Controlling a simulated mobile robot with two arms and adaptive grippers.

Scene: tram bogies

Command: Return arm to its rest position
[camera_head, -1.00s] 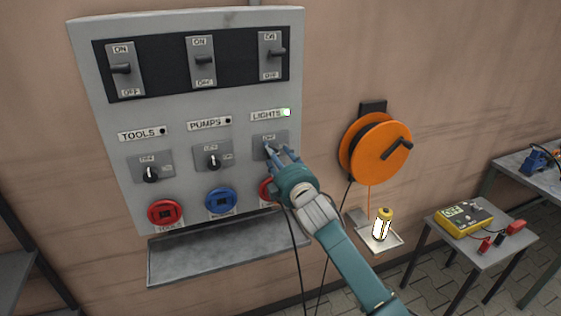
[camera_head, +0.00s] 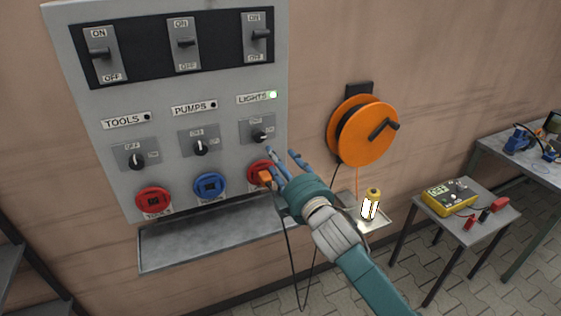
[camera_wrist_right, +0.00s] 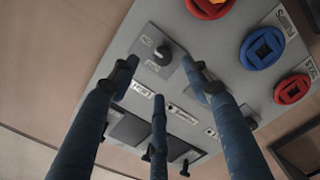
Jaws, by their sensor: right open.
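My right gripper (camera_head: 281,154) is open and empty, just below and to the right of the LIGHTS rotary switch (camera_head: 260,135) on the grey panel (camera_head: 75,95). In the head view its fingers look clear of the knob. In the right wrist view, my blue fingers (camera_wrist_right: 160,85) are spread, with a rotary switch (camera_wrist_right: 163,53) beyond their tips. My right arm reaches in from the bottom right. My left gripper is not in view.
An orange plug (camera_head: 265,178) sits in the red socket under LIGHTS, its cable hanging below. A grey shelf (camera_head: 165,250) juts out under the panel. To the right are an orange cable reel (camera_head: 372,140), a lit yellow lamp (camera_head: 371,203) and a yellow meter (camera_head: 448,195).

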